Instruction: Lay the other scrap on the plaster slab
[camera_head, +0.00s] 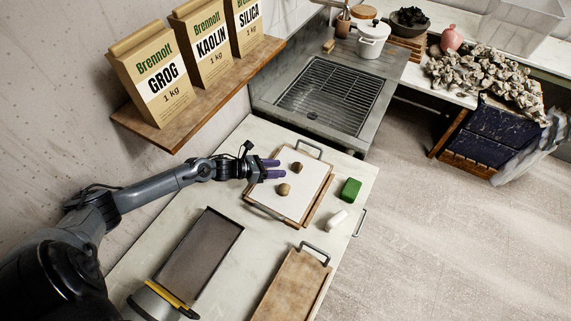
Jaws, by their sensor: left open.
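The plaster slab (306,188) is a white square on a wooden tray with metal handles, on the counter. One brown clay scrap (284,189) lies on the slab near its left middle. Another brown scrap (297,167) lies on the slab farther back. My left gripper (283,169) reaches in from the left over the slab's left edge. Its purple fingers are open, with the scraps close by and nothing seen between them.
A green block (350,189) and a white roll-shaped piece (337,218) lie right of the slab. A dark tray (201,256) and a wooden board (293,286) lie nearer. A sink with a rack (329,97) is behind. A shelf of bags (200,97) overhangs at upper left.

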